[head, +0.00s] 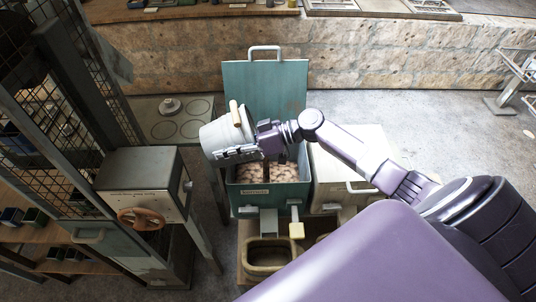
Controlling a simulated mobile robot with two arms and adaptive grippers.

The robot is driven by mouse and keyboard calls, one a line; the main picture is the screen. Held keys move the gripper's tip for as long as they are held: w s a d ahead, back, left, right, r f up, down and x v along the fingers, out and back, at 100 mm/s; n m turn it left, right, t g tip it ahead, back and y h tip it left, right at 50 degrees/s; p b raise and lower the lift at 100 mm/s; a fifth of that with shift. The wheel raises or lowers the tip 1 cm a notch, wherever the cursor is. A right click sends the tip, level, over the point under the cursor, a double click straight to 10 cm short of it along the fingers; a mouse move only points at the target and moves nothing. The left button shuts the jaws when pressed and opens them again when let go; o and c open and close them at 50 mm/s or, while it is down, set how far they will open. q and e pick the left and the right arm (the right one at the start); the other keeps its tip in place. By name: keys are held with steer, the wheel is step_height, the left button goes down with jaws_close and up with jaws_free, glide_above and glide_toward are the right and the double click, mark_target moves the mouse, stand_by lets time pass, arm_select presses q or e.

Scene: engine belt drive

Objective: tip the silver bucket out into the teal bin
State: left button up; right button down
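The silver bucket (216,134) is tilted, above and left of the teal bin's opening; its light wooden handle grip (236,113) shows near the top. My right gripper (239,153) comes in from the right and is shut on the bucket's side, holding it up. The teal bin (247,209) stands with its lid (265,84) raised at the back. Pale brownish lumpy contents (270,173) show inside the bin. I cannot see what is in the bucket. My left gripper is not in view.
A pale closed box (332,170) adjoins the bin on the right. A bench with marked circles (182,122) stands behind left, and a grey cabinet with a brown handwheel (139,217) stands at left. Tubs sit in front of the bin.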

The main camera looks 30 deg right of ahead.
steer(key=shift+w+a+r, duration=0.1)
steer(key=shift+w+r, duration=0.05)
steer(key=shift+w, duration=0.05)
steer(key=shift+s+d, duration=0.2)
steer(key=shift+d, duration=0.1)
steer(key=shift+w+a+b, duration=0.1)
steer(key=shift+b, duration=0.35)
steer(key=shift+y, duration=0.3)
steer(key=shift+d+r, duration=0.1)
steer(key=shift+d, duration=0.2)
steer(key=shift+a, duration=0.15)
